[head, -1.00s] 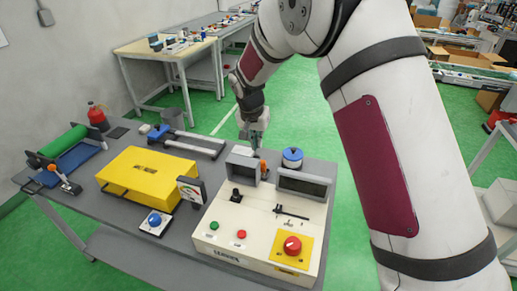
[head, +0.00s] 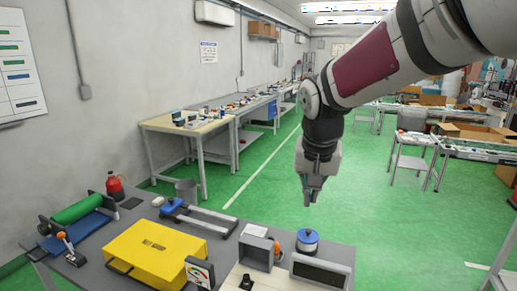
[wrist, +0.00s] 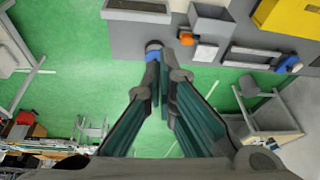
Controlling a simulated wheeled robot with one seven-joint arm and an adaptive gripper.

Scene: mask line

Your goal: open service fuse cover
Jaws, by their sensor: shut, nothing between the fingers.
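My gripper (head: 312,203) is shut and empty, pointing down, raised above and behind the panel and apart from everything. The panel's front is cut off.
A blue round knob (head: 307,241) and a dark display (head: 320,271) stand right of the frame. A yellow box (head: 155,252), a blue-ended bar (head: 203,219) and a green roller (head: 78,208) are to the left. Green floor beyond the table is open.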

